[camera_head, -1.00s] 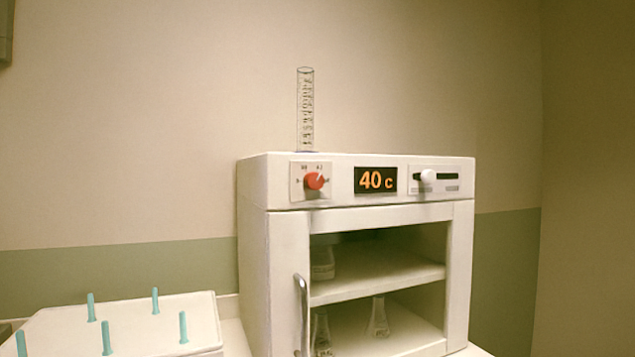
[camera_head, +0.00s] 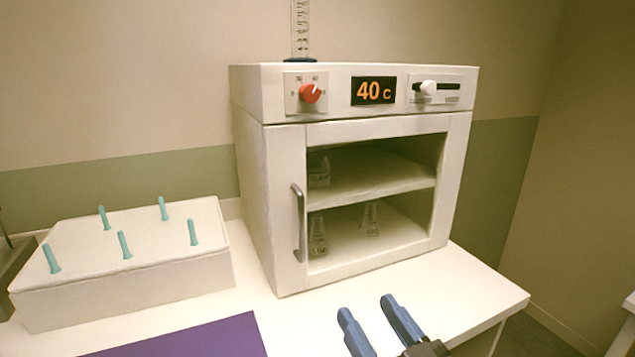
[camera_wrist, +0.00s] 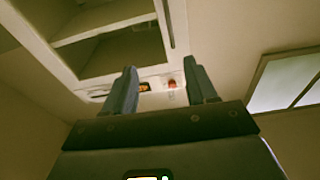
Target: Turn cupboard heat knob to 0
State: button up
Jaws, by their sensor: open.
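The white heating cupboard (camera_head: 285,200) stands on the table. Its red heat knob (camera_head: 309,93) is at the upper left of the front panel, its white pointer mark turned up and to the right. The display (camera_head: 373,91) beside it reads 40 c. My gripper (camera_head: 367,312) is open and empty, low in front of the cupboard and well apart from the knob. In the wrist view, the knob (camera_wrist: 172,84) shows between the two blue fingers of my gripper (camera_wrist: 166,84), with the panel seen at a distance.
A white slider knob (camera_head: 428,87) is at the panel's right. A vertical handle (camera_head: 299,222) is on the cupboard's front left. Flasks (camera_head: 318,236) stand inside. A measuring cylinder (camera_head: 300,30) stands on top. A white peg block (camera_head: 130,285) and purple mat (camera_head: 215,341) lie left.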

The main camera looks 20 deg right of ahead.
aim_at(312, 96)
jog(key=shift+w+d+r+n+t+y+p, duration=0.3)
jog(key=shift+w+r+p, duration=0.6)
jog(key=shift+w+r, duration=2.8)
jog(key=shift+w+d+r+n+t+y+p, duration=0.1)
jog(key=shift+w+r+n+t+p, duration=0.6)
jog(key=shift+w+r, duration=3)
jog(key=shift+w+d+r+t+y+p, duration=0.25)
jog(key=shift+w+r+p, duration=0.85)
jog(key=shift+w+r, duration=2.6)
jog(key=shift+s+a+r, duration=0.1)
jog(key=shift+s+r, duration=0.8)
jog(key=shift+s, duration=0.05)
jog(key=shift+c, duration=0.3)
jog(key=c, duration=1)
jog(key=shift+b, duration=0.3)
